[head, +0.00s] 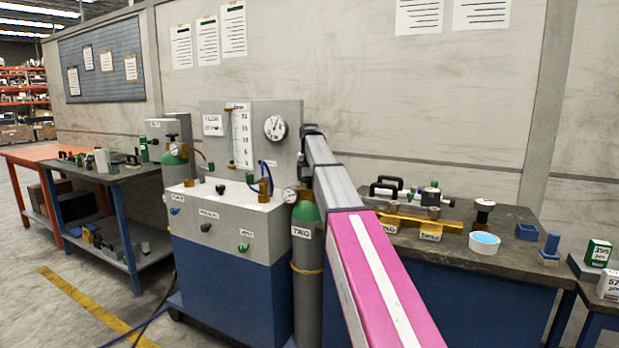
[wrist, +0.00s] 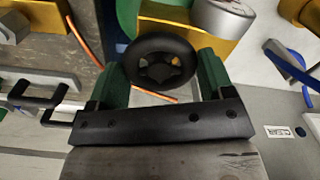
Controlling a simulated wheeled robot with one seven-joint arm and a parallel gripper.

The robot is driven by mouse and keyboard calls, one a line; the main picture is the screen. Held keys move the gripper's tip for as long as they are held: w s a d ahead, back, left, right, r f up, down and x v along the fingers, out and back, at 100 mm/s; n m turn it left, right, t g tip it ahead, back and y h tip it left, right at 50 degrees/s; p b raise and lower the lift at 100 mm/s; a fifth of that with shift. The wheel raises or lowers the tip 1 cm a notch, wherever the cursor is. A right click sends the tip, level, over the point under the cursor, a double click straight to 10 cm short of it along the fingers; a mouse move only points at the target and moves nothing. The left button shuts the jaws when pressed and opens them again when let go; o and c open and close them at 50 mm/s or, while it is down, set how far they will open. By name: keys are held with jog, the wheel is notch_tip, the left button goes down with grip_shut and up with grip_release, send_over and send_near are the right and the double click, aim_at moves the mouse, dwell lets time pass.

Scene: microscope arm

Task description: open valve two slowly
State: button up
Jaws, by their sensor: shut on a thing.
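The grey cylinder with the green shoulder, labelled TWO (head: 306,262), stands upright at the right end of the panel cabinet in the head view. Its top is partly hidden by my arm. In the wrist view a black round handwheel (wrist: 160,45) sits between the green fingers of my gripper (wrist: 161,74). The fingers are shut on the wheel, one at each side. In the head view my gripper is mostly hidden behind my grey and pink arm, above the cylinder. How far the wheel is turned cannot be told.
A white and blue gas panel (head: 222,220) with gauge and coloured knobs stands left of the cylinder. Another green-topped cylinder (head: 175,160) is at its far left. A workbench (head: 515,258) with several tools and a white tub (head: 484,242) is at right. A wall closes the back.

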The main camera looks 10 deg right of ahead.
aim_at(310, 178)
dwell(0.4)
jog(key=o, duration=0.9)
jog(key=shift+r, duration=0.1)
notch_tip(310, 178, up, 11)
jog(key=shift+f, duration=0.15)
